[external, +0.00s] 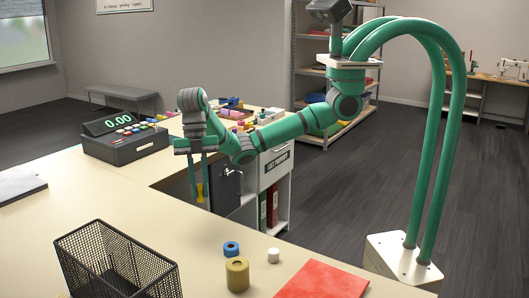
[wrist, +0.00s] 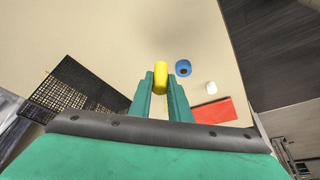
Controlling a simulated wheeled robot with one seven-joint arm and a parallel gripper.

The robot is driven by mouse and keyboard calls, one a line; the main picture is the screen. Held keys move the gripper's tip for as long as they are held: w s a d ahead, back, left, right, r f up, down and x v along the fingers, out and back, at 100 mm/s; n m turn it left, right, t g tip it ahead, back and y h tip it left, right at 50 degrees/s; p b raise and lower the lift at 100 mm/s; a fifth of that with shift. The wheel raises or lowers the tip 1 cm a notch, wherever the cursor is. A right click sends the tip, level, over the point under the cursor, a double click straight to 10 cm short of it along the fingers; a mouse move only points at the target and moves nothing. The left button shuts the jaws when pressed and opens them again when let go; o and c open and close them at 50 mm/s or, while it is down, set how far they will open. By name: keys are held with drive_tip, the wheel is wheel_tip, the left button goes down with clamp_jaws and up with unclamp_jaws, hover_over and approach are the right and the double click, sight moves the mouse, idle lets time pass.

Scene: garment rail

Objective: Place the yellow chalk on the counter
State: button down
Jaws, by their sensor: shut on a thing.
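My gripper (external: 198,190) points down, with its fingers shut on the yellow chalk (external: 201,193). In the wrist view the chalk is a bright yellow cylinder (wrist: 160,71) sticking out past the fingertips (wrist: 160,84). The pale wooden counter (external: 120,208) runs across the front of the external view. The chalk is near the counter's far edge there; its height above the surface is hard to judge. Part of the chalk is hidden by the fingers.
A black mesh basket (external: 117,262), a blue roll (external: 231,249), an olive-yellow cylinder (external: 237,275), a white cylinder (external: 273,255) and a red folder (external: 323,281) stand or lie on the counter. A cash register (external: 124,145) is at the back.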

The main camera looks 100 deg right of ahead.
drive_tip(key=w+d+m+t+h, duration=0.25)
drive_tip(key=d+m, duration=0.65)
drive_tip(key=d, duration=1.4)
drive_tip(key=w+d+m+t+h, duration=0.3)
drive_tip(key=d+m, duration=0.6)
drive_tip(key=d, duration=1.4)
drive_tip(key=shift+g+y, duration=0.45)
drive_tip(key=shift+y, duration=0.1)
drive_tip(key=w+d+f, duration=0.1)
drive_tip(key=w+f, duration=0.1)
drive_tip(key=w, duration=0.2)
drive_tip(key=w+f, duration=0.3)
drive_tip(key=w, duration=0.1)
drive_tip(key=w+d+f, duration=0.1)
drive_tip(key=w+f, duration=0.2)
drive_tip(key=w, duration=0.2)
drive_tip(key=shift+d+f, duration=0.1)
drive_tip(key=shift+d, duration=0.2)
drive_tip(key=shift+w+d+f, duration=0.1)
drive_tip(key=shift+w+f, duration=0.4)
drive_tip(key=shift+f, duration=0.1)
drive_tip(key=shift+w+f, duration=0.1)
drive_tip(key=shift+f, duration=1.55)
drive_tip(key=shift+f, duration=0.2)
